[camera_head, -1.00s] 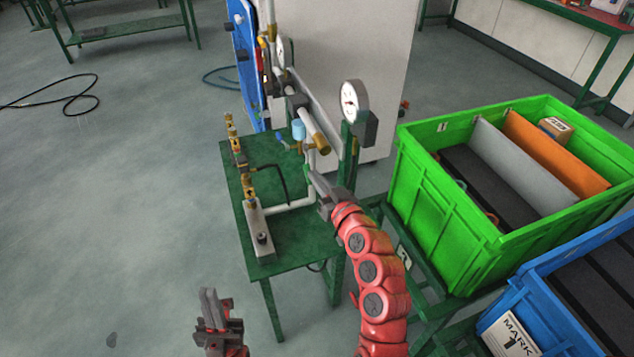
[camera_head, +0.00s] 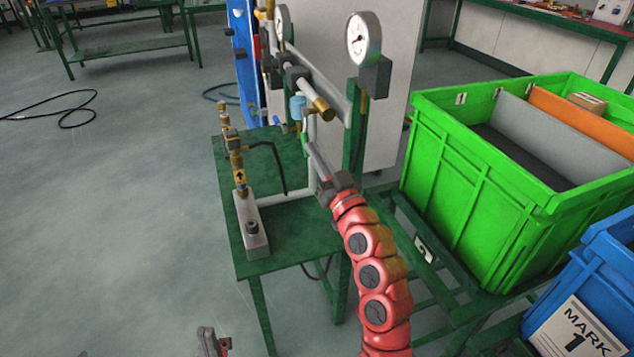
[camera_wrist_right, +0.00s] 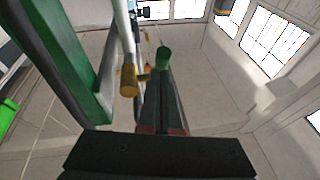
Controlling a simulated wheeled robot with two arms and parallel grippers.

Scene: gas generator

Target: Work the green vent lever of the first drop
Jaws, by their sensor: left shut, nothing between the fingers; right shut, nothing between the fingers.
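A green lever end (camera_wrist_right: 163,56) shows in the right wrist view, just past the tips of my right gripper (camera_wrist_right: 164,78). I cannot tell whether they touch. In the head view my right gripper (camera_head: 312,152) reaches up to the pipework of the drop, below the light blue fitting (camera_head: 298,106) and the brass pipe end (camera_head: 323,109). Its fingers are shut and empty. My left gripper (camera_head: 208,340) is shut and empty at the bottom edge, partly cut off.
A dark green table (camera_head: 285,240) carries the pipework and a row of brass fittings (camera_head: 239,165). A pressure gauge (camera_head: 363,39) stands above on a post. A green crate (camera_head: 460,190) and a blue crate (camera_head: 605,285) stand to the right. Open floor lies to the left.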

